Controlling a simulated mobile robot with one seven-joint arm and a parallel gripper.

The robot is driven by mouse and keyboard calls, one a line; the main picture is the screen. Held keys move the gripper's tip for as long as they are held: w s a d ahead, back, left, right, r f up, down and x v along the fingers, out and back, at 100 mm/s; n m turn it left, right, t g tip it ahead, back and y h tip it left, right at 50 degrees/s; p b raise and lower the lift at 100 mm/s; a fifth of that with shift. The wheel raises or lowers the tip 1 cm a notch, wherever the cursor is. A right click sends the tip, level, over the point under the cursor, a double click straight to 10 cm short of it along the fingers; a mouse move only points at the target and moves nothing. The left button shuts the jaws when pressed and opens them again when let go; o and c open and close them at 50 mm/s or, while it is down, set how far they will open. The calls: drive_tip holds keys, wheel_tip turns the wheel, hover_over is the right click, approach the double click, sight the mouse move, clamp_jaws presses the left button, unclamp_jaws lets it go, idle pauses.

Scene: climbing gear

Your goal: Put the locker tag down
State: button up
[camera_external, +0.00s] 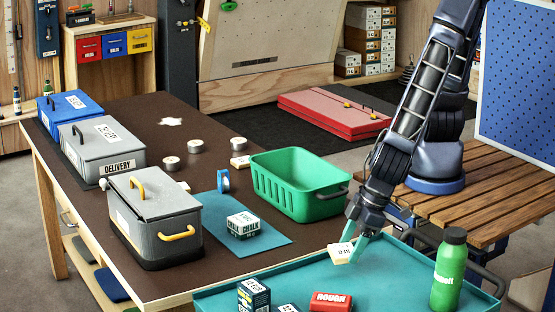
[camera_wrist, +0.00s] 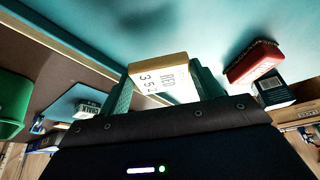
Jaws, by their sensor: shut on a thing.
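The locker tag (camera_external: 341,254) is a small pale block with a wooden edge and black print; it also shows in the wrist view (camera_wrist: 162,76), reading "RED 352". My gripper (camera_external: 352,242) has teal fingers and is shut on it, one finger on each side in the wrist view (camera_wrist: 166,88). The tag is near the back edge of the teal tray (camera_external: 400,285). I cannot tell whether it touches the surface.
On the tray are a red box (camera_external: 330,301), dark boxes (camera_external: 254,295) and a green bottle (camera_external: 448,270). The brown table (camera_external: 150,115) holds a green crate (camera_external: 298,185), lidded bins (camera_external: 153,220), a chalk box (camera_external: 243,224) and pale round pieces (camera_external: 195,146). The tray's middle right is clear.

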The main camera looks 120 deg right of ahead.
drive_tip(key=shift+f, duration=1.85)
drive_tip(key=o, duration=1)
drive_tip(key=shift+f, duration=0.1)
drive_tip(key=shift+c, duration=0.2)
drive_tip(key=v, duration=1.2)
